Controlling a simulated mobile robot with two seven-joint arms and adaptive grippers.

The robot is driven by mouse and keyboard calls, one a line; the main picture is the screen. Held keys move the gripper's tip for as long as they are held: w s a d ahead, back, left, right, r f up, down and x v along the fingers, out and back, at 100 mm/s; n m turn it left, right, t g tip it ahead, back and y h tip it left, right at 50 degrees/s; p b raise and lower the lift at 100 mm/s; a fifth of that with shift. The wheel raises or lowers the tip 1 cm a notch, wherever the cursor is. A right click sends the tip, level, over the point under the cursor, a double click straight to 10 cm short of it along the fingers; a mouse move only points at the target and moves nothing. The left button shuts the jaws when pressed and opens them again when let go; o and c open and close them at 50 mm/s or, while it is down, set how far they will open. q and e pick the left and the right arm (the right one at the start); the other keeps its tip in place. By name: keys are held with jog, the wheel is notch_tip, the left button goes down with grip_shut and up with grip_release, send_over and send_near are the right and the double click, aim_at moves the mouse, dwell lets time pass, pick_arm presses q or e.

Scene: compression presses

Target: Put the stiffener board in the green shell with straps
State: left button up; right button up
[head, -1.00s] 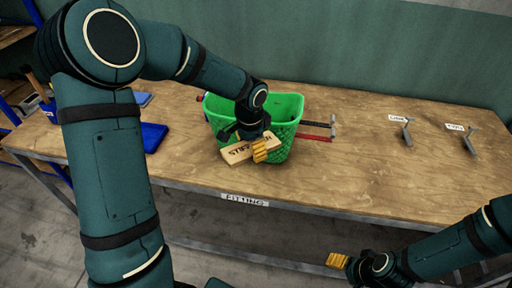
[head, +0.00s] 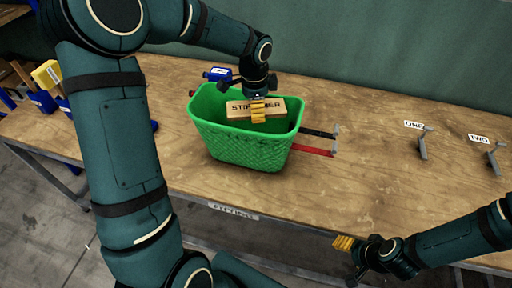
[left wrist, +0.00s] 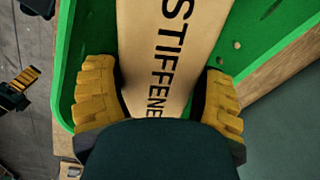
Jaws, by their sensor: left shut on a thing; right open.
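The green shell (head: 240,149) is an open basket on the wooden table. A black strap (head: 319,133) and a red strap (head: 314,151) stick out from its right side. The tan stiffener board (head: 236,108), lettered "STIFFENER", is over the shell's mouth, toward its back. My left gripper (head: 258,110) is shut on the board's middle; the left wrist view shows yellow fingers (left wrist: 158,100) on both sides of the board (left wrist: 170,45). How deep the board's lower edge reaches is hidden. My right gripper (head: 350,246) is open and empty in front of the table's edge.
Labels ONE (head: 414,125) and TWO (head: 479,140) stand by grey brackets at the right. A blue item (head: 217,73) lies behind the shell. A yellow-topped object (head: 47,74) is at far left. The table's right middle is clear.

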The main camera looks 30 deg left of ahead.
pick_arm(q)
jog(key=shift+f, duration=0.8)
jog(key=shift+s+f+b, duration=0.25)
jog(key=shift+f+b, duration=0.2)
jog(key=shift+b, duration=0.05)
jog(key=f+b, duration=0.1)
jog(key=f, duration=0.9)
jog(key=shift+w, duration=0.2)
jog(key=o, duration=1)
jog(key=r, duration=0.4)
jog(key=r+p, duration=0.1)
jog(key=r, duration=0.3)
jog(key=s+r, duration=0.1)
jog(key=r, duration=0.3)
